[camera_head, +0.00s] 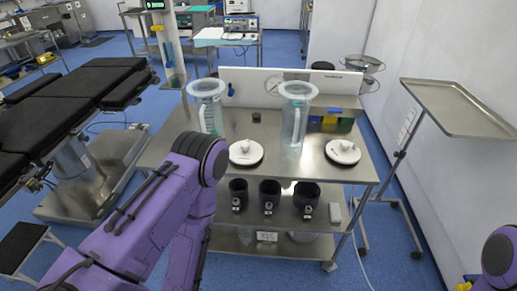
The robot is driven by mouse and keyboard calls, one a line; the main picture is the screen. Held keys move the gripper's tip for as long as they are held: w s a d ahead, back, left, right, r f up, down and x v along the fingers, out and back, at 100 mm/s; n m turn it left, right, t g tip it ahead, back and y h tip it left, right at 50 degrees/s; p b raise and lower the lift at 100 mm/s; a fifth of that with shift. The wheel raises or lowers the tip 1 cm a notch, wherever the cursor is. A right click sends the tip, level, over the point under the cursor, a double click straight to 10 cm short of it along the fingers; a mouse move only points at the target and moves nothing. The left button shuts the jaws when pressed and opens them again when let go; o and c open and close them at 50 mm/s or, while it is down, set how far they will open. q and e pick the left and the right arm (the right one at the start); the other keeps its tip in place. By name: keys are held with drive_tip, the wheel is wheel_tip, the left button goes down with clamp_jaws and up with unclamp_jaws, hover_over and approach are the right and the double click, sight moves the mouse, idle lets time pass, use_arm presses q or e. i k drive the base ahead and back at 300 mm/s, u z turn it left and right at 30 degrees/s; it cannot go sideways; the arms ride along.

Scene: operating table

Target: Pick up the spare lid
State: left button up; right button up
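Two round white lids with knobs lie on the top of the steel cart (270,170). One lid (246,153) is left of centre near the front edge, and the other lid (343,153) is at the right. Nothing visible marks which of them is the spare. Two clear jugs with wide rims stand behind them, a left jug (208,108) and a right jug (295,115). My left arm crosses the lower left in front of the cart, but its gripper is not in view. Only a part of my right arm shows at the lower right corner, without its gripper.
A small dark knob-like object (256,117) sits between the jugs. Several black cups (269,196) stand on the shelf below. A steel tray stand (462,107) is at the right. A black operating table (75,100) is at the left.

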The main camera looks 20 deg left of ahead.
sight(247, 153)
drive_tip(key=u, duration=0.35)
drive_tip(key=i, duration=0.9)
drive_tip(key=u, duration=0.8)
